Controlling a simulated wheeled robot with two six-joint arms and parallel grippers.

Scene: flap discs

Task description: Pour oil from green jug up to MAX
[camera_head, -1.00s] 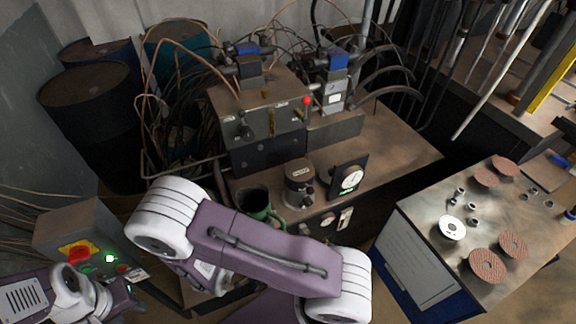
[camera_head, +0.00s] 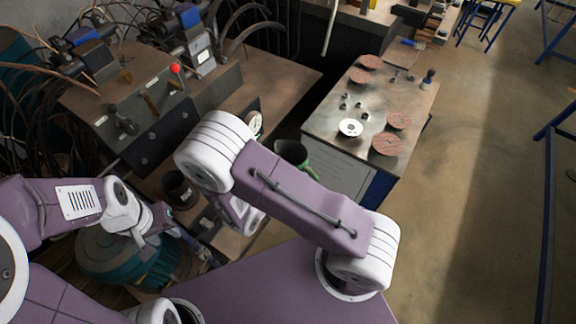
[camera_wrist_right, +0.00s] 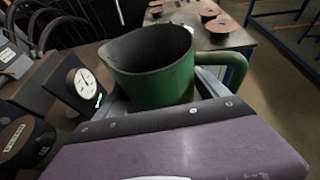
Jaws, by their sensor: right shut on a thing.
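The green jug (camera_wrist_right: 150,85) fills the middle of the right wrist view, with its dark mouth, spout and loop handle showing. My right gripper (camera_wrist_right: 165,98) is shut on it; grey fingers show at both sides. No oil can be made out inside. In the head view the jug (camera_head: 292,152) shows behind my right arm, near the gauge, and that gripper is hidden by the arm. A dark round container (camera_head: 180,188) stands on the bench to the left. No MAX mark is legible. My left gripper (camera_head: 200,255) is at the lower left, its opening unclear.
The round gauge (camera_wrist_right: 86,84) stands beside the jug; a dark labelled pot (camera_wrist_right: 20,140) is left of it. The machine block with a red knob (camera_head: 175,68) stands behind. A metal cabinet (camera_head: 320,130) with flap discs and small parts is at the right.

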